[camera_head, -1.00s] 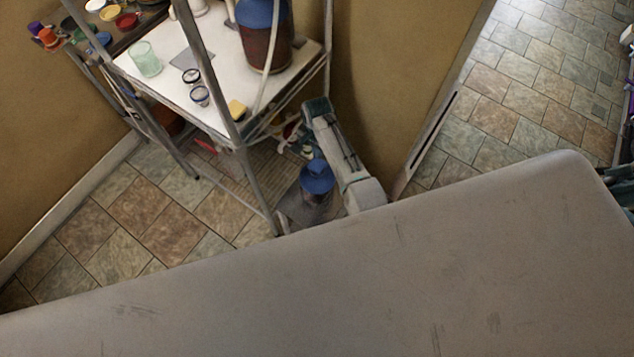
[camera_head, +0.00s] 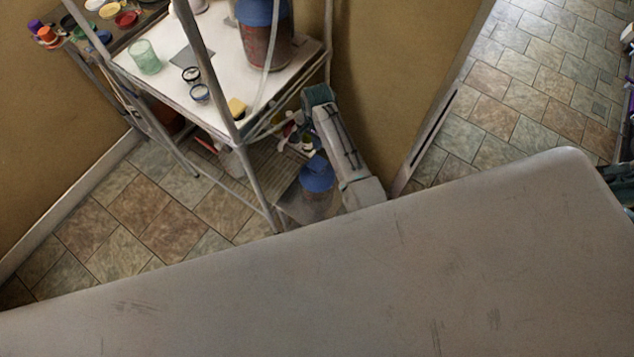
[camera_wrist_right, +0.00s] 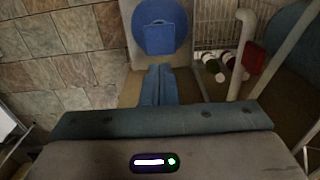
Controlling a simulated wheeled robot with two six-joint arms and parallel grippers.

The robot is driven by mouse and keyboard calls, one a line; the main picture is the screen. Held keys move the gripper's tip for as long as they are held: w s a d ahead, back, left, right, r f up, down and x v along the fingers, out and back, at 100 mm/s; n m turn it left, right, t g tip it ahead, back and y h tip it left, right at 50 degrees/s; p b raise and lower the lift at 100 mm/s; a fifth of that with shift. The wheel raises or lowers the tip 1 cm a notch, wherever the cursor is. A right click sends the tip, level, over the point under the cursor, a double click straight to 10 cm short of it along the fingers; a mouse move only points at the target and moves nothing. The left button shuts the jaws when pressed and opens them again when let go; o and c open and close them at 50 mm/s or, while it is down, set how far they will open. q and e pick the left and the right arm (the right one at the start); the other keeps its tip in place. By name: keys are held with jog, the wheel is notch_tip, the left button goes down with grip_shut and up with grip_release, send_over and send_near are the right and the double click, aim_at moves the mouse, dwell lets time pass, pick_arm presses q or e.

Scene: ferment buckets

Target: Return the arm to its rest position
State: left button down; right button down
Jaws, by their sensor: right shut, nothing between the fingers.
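My right arm (camera_head: 340,150) reaches out past the edge of my grey body beside the shelf rack. In the right wrist view my right gripper (camera_wrist_right: 160,72) is shut, its two fingers together with nothing between them. It points toward a bucket with a blue lid (camera_wrist_right: 160,24) and appears apart from it. The blue-lidded bucket also shows low by the rack in the head view (camera_head: 317,174), just left of the arm. The gripper's fingertips are hard to make out in the head view. My left gripper is not in view.
The rack's white shelf (camera_head: 215,105) holds a large blue-topped bucket (camera_head: 264,40), a green glass (camera_head: 145,57), small jars and a yellow sponge (camera_head: 237,107). Bottles (camera_wrist_right: 212,64) lie near a wire grid below. A wall stands close right of the arm. Open tiled floor (camera_head: 150,215) lies left.

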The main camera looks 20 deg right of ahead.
dwell(0.3)
jog(key=s+d+f+n+b, duration=0.25)
jog(key=s+f, duration=0.45)
jog(key=f, duration=0.4)
jog(key=s+d+f+n+b, duration=0.1)
jog(key=s+d+f+b, duration=0.15)
jog(key=s+f, duration=0.65)
jog(key=s+d+f+n+b, duration=0.25)
jog(key=s+f, duration=0.25)
jog(key=f, duration=0.7)
jog(key=s+d+f+n+b, duration=0.1)
jog(key=s+d+f+b, duration=0.1)
jog(key=s+f, duration=0.3)
jog(key=s+d+f+n+b, duration=0.2)
jog(key=s+f, duration=0.3)
jog(key=s, duration=0.9)
jog(key=s+d+f+n+t+b, duration=0.1)
jog(key=s+d+f+b, duration=0.2)
jog(key=s+f, duration=0.3)
jog(key=s, duration=0.3)
jog(key=shift+s+n+h, duration=0.15)
jog(key=shift+n+h, duration=0.25)
